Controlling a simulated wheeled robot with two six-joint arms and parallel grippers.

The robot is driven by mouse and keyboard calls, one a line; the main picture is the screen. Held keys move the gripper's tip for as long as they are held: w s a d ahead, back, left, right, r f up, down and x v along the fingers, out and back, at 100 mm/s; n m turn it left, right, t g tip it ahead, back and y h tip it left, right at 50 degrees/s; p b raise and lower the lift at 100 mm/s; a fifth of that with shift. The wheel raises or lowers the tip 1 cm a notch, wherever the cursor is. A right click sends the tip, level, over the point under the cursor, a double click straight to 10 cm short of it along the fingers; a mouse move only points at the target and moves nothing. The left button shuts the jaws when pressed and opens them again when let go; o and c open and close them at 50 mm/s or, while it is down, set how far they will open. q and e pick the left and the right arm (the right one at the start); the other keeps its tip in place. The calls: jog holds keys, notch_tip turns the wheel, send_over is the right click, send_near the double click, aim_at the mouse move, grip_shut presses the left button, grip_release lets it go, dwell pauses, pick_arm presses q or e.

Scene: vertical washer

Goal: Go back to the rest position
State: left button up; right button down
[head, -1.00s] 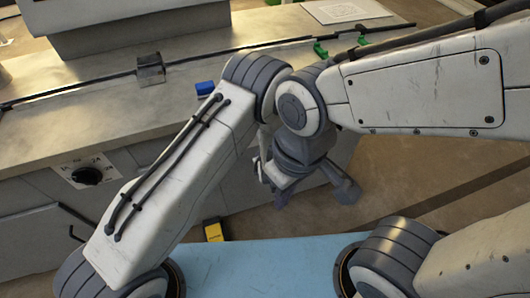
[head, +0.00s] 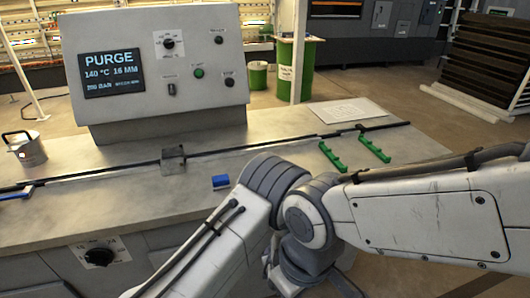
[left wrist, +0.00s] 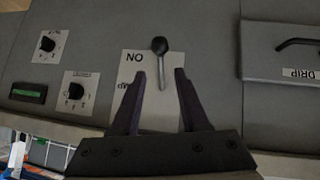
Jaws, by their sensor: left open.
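In the left wrist view my left gripper (left wrist: 160,75) is open and empty. Its two dark fingers stand to either side of a lever (left wrist: 161,62) with a black ball knob and thin metal stem. The lever is on a white plate (left wrist: 124,70) with lettering that appears inverted, on a grey cabinet front; I cannot tell whether a finger touches it. In the head view my left gripper is hidden; only its arm shows. A grey wrist and gripper (head: 307,275), apparently my right one, hang low in the head view, with the fingertips cut off at the bottom edge.
A console (head: 160,65) reading PURGE stands on the grey worktop (head: 110,210). A blue block (head: 220,182), green brackets (head: 374,149), a white sheet (head: 347,111) and a metal canister (head: 26,149) are on it. A dial (head: 98,256) and a DRIP drawer (left wrist: 281,50) are on the cabinet front.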

pick_arm(q)
jog(key=a+r+m+g+h, duration=0.1)
jog(key=a+r+g, duration=0.2)
jog(key=a+r, duration=0.65)
jog(key=s+a+r+m+g, duration=0.2)
jog(key=s+a+r+g, duration=0.2)
jog(key=s+a+r, duration=0.9)
jog(key=s+d+r+m+g, duration=0.1)
jog(key=s+d+r+m, duration=0.1)
jog(key=s+d, duration=0.4)
jog(key=s+d+r+m+g, duration=0.1)
jog(key=s+d+r+m, duration=0.1)
jog(key=s+d+m, duration=0.3)
jog(key=s+d, duration=0.2)
jog(key=s, duration=0.2)
jog(key=shift+r+m, duration=0.3)
jog(key=shift+r, duration=0.1)
